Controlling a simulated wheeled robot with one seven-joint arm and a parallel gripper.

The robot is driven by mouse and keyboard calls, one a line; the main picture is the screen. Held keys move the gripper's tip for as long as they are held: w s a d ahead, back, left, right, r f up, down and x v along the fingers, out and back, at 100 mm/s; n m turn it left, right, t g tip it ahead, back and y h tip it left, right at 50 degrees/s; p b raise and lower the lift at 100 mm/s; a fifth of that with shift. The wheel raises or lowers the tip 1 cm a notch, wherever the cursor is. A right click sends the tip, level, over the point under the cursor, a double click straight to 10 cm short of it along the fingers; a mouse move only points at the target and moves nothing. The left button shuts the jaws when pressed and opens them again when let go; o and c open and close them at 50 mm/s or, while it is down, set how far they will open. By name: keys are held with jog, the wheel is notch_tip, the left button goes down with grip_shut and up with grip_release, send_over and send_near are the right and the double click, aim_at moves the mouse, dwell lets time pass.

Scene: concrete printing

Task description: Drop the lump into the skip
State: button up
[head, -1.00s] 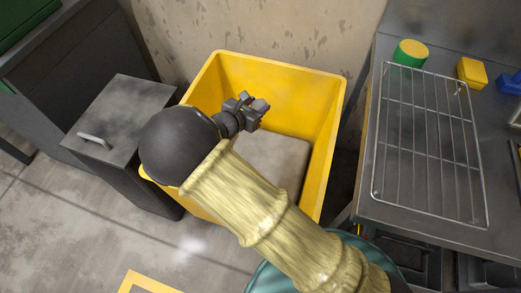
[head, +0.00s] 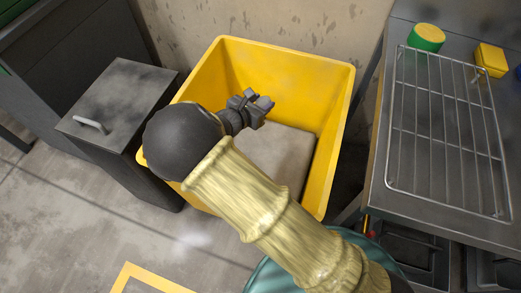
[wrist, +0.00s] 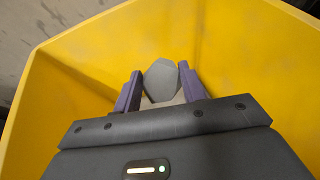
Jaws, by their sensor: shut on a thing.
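The lump (wrist: 161,80) is grey and faceted, held between the two fingers of my gripper (wrist: 160,92) in the wrist view. In the head view my gripper (head: 256,104) is over the yellow skip (head: 335,125), inside the outline of its rim, with the lump (head: 263,103) small at its tip. The skip's yellow walls (wrist: 240,50) surround the gripper in the wrist view. The skip has a pale grey floor or fill, partly hidden by my arm. The gap between lump and skip floor is hard to judge.
A dark bin with a handled lid (head: 117,95) stands left of the skip. On the right a metal bench carries a wire rack (head: 445,130), a green and yellow cylinder (head: 426,38) and a yellow block (head: 490,60). A stained wall (head: 290,25) is behind the skip.

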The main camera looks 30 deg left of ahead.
jog(key=shift+f, duration=0.35)
jog(key=o, duration=1.2)
jog(key=p+v, duration=0.4)
jog(key=v, duration=1.3)
jog(key=shift+s+r, duration=0.1)
jog(key=shift+s, duration=0.15)
